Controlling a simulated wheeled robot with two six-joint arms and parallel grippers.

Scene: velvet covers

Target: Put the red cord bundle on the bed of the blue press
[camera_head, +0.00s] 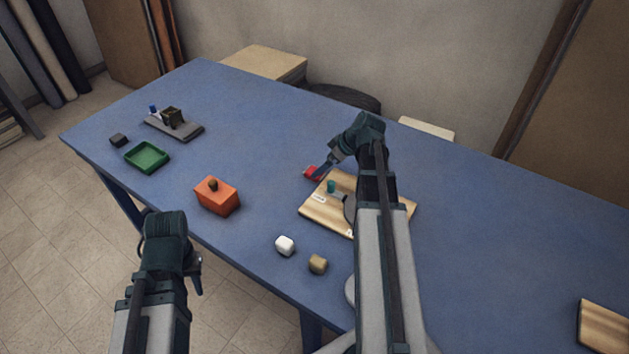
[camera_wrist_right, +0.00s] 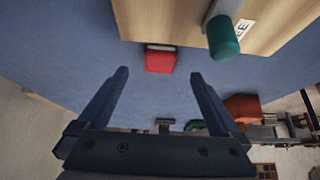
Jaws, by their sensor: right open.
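The red block-like bundle (camera_head: 309,173) lies on the blue table at the far left edge of the wooden board. In the right wrist view the red bundle (camera_wrist_right: 160,61) sits ahead of my right gripper (camera_wrist_right: 160,76), roughly between its open, empty fingers. In the head view my right gripper (camera_head: 321,170) is beside the bundle and partly hides it. A grey press-like device (camera_head: 187,131) with a blue knob (camera_head: 153,109) and a dark block stands at the far left. My left gripper (camera_head: 197,282) hangs off the table's front edge; its finger opening is unclear.
The wooden board (camera_head: 326,215) carries a device with a teal knob (camera_head: 332,186). A green tray (camera_head: 147,157), dark block (camera_head: 118,140), orange box (camera_head: 217,197), white block (camera_head: 285,245) and tan block (camera_head: 318,264) stand on the table.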

